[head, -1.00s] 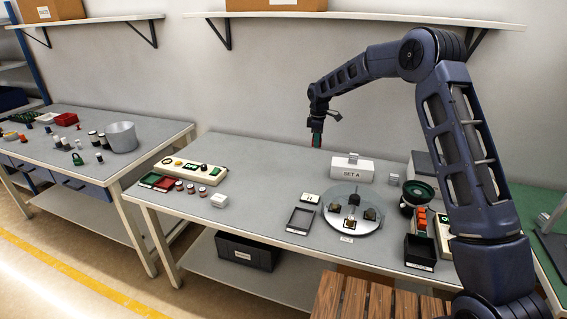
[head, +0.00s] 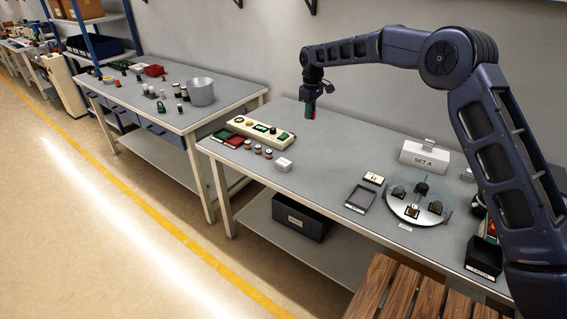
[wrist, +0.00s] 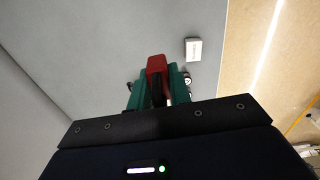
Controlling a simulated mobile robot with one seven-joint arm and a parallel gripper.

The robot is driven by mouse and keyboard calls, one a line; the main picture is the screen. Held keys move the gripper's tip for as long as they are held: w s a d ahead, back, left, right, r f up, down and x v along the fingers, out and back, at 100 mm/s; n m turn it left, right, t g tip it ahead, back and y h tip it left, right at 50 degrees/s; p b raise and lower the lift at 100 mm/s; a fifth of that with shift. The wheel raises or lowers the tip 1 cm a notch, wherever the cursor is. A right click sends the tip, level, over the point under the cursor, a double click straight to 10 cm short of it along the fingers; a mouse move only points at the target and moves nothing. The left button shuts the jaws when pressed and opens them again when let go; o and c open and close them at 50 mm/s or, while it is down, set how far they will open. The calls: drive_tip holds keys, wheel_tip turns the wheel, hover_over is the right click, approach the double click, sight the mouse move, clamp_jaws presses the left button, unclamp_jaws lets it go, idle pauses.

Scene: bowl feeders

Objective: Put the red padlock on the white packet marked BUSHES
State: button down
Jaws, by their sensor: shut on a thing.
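My gripper (head: 310,112) hangs above the middle table, near its back. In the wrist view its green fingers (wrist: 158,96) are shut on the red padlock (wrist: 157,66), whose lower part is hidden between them. A small white packet (head: 284,164) lies on the table's front left part, in front of my gripper and lower. It also shows in the wrist view (wrist: 193,48), up and right of the padlock and apart from it. Its marking is too small to read.
A control box with buttons (head: 240,124), red and green trays (head: 235,141) and several small jars (head: 257,149) stand left of the packet. A round plate (head: 398,210), an open black tray (head: 360,199) and a SET A box (head: 425,157) stand right. The table middle is clear.

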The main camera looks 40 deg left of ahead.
hover_over(283, 161)
drive_tip(key=shift+m, duration=0.3)
wheel_tip(283, 161, down, 19)
drive_tip(key=shift+s+d+f, duration=0.1)
drive_tip(key=shift+d, duration=0.05)
drive_tip(key=shift+f, duration=0.1)
idle(0.3)
drive_tip(key=c, duration=1.3)
unclamp_jaws()
wheel_tip(283, 161, up, 12)
drive_tip(key=shift+r, duration=0.2)
